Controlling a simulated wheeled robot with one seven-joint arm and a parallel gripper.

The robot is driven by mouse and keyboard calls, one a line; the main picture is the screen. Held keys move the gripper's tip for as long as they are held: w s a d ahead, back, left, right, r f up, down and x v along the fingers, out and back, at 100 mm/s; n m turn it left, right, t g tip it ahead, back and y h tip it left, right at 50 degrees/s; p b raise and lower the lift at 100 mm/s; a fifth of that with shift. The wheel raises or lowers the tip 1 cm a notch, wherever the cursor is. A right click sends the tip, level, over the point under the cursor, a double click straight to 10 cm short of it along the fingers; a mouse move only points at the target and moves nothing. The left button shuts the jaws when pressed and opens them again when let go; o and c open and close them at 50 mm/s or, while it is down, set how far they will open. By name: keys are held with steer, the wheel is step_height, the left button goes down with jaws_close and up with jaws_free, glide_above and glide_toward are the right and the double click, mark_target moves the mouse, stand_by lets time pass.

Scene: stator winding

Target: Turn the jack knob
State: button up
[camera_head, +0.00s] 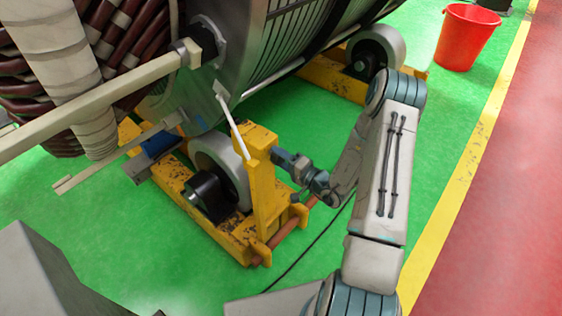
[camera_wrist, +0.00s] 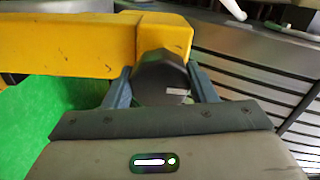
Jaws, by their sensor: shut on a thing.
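The jack knob is the dark round part (camera_wrist: 160,76) in the wrist view, set against the end of a yellow beam (camera_wrist: 80,40). My gripper (camera_wrist: 162,88) has one finger on each side of the knob and is shut on it. In the head view my gripper (camera_head: 285,160) reaches from the right to the top of the yellow upright (camera_head: 262,195) of the jack stand. The knob itself is hidden there by the gripper and the upright.
A large stator (camera_head: 265,45) with brown windings rests on yellow roller stands (camera_head: 215,225). A pale bar (camera_head: 100,100) juts out at left. A black cable (camera_head: 310,245) lies on the green floor. A red bucket (camera_head: 467,40) stands at upper right. Green floor right of the arm is clear.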

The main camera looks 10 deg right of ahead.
steer(key=shift+d+n, duration=0.15)
steer(key=shift+n, duration=0.25)
steer(key=o, duration=1)
steer(key=shift+c, duration=0.2)
steer(key=b+v, duration=0.1)
steer(key=v, duration=1.2)
steer(key=shift+s+d, duration=0.2)
steer(key=shift+s, duration=0.1)
